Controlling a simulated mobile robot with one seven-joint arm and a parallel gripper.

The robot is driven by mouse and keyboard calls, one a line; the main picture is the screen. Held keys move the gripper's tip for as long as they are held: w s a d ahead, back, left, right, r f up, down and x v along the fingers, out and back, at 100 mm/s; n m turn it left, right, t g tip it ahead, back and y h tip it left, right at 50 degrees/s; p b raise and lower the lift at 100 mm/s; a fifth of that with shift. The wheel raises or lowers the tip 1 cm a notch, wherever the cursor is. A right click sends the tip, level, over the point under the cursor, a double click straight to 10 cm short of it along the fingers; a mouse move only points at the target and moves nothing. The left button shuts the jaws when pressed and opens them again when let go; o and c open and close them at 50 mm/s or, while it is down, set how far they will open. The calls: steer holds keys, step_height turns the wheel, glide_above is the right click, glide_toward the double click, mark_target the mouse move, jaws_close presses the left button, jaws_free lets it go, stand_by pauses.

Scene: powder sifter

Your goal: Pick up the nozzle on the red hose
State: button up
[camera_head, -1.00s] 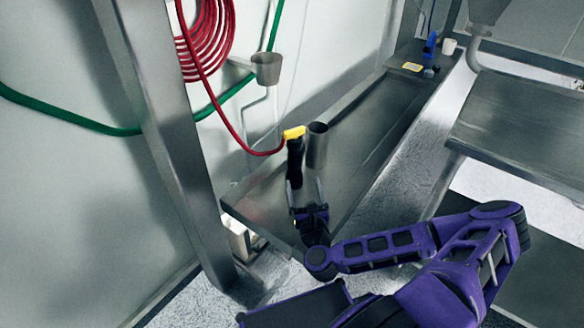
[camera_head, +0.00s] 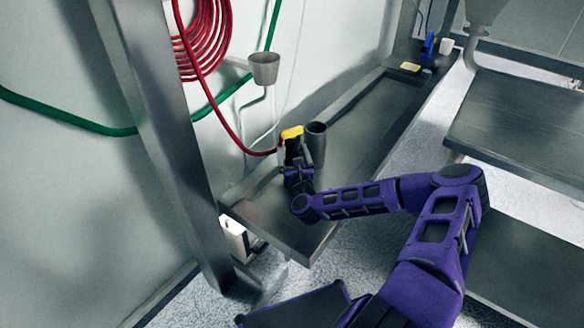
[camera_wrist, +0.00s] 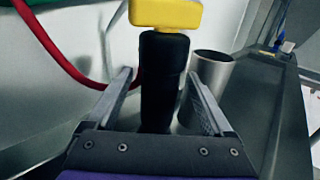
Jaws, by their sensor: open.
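The nozzle has a yellow top (camera_head: 291,132) and a black grip, and stands upright at the end of the red hose (camera_head: 248,148) over the near part of the metal shelf. In the wrist view the nozzle's black grip (camera_wrist: 162,75) stands between the two fingers of my gripper (camera_wrist: 160,98), with a visible gap on each side. My gripper is open, one finger to each side of the grip. In the head view my gripper (camera_head: 297,168) is at the nozzle, and my wrist hides its lower part.
A grey metal cup (camera_head: 315,142) stands just right of the nozzle, close to the right finger. The metal shelf (camera_head: 350,130) runs back along the wall. A steel post (camera_head: 160,130) rises at the left. A small funnel cup (camera_head: 264,68) is on the wall. A green hose (camera_head: 70,120) crosses it.

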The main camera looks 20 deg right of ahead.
steer(key=shift+w+d, duration=0.1)
steer(key=shift+w, duration=0.35)
steer(key=shift+c, duration=0.3)
jaws_close()
